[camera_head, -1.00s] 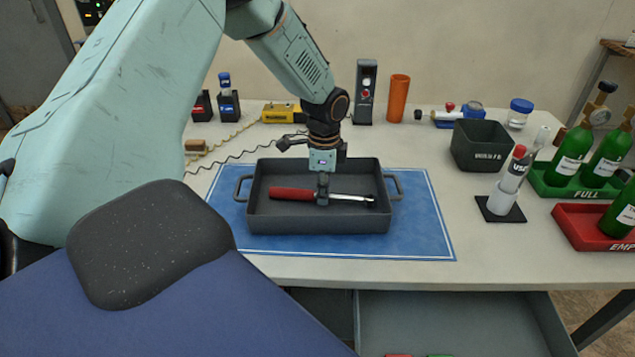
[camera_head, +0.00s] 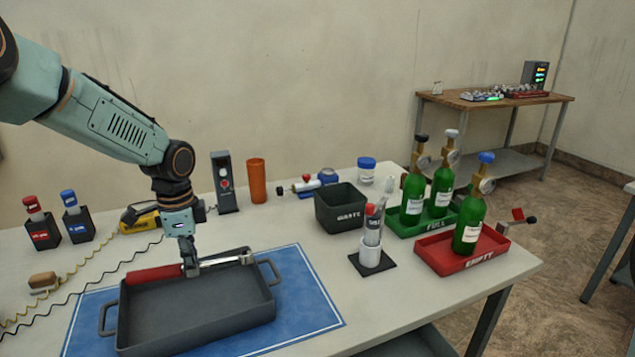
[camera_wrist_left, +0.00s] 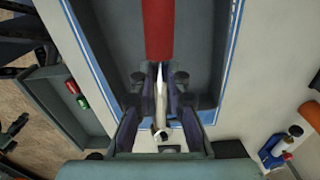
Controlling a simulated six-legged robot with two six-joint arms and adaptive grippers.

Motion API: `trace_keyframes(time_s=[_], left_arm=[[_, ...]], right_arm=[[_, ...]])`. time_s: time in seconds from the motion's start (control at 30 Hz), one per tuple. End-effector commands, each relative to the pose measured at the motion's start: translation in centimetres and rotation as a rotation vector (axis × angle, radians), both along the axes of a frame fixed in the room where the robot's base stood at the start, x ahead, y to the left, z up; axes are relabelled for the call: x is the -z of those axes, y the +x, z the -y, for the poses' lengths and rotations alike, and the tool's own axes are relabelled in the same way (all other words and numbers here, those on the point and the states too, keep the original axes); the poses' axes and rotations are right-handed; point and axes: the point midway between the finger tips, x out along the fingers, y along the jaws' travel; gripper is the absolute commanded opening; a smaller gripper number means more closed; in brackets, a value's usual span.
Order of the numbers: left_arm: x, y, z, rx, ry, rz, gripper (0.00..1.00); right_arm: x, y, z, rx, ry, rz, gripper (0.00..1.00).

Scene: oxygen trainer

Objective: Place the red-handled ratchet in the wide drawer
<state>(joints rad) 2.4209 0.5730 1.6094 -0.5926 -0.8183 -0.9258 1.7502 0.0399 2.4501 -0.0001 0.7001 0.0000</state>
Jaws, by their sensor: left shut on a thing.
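The red-handled ratchet (camera_head: 153,273) has a red grip and a bright metal shaft. My left gripper (camera_head: 190,268) points down and is shut on it near where grip and shaft meet. The ratchet lies roughly level across the far rim of the dark grey tray (camera_head: 205,310), seemingly a little above it. In the left wrist view the red handle (camera_wrist_left: 158,28) runs away from the fingers (camera_wrist_left: 159,80), with the shaft between them. The open drawer (camera_wrist_left: 62,108) shows at left there, with small red and green items inside. My right gripper is not in view.
The tray stands on a blue mat (camera_head: 305,290). A waste bin (camera_head: 340,212), a white holder (camera_head: 370,258), green bottles in a green tray (camera_head: 425,222) and a red tray (camera_head: 440,262) stand to the right. An orange cylinder (camera_head: 256,180) is behind.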

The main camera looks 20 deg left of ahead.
Motion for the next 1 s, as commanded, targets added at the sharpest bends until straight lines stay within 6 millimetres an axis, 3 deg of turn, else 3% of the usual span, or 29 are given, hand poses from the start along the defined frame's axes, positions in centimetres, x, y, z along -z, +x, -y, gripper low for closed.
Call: trace_keyframes(time_s=[0.2, 0.37, 1.0], left_arm=[[0.0, 0.2, 0.1, -0.056, 0.001, 0.001, 0.00], [0.3, 0.2, 1.6, -0.193, 0.002, -0.001, 0.00], [0.0, -1.8, 15.1, -0.760, 0.007, 0.003, 0.00]], right_arm=[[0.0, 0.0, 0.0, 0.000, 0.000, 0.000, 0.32], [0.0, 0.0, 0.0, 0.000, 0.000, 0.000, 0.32], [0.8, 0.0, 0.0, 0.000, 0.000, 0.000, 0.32]])
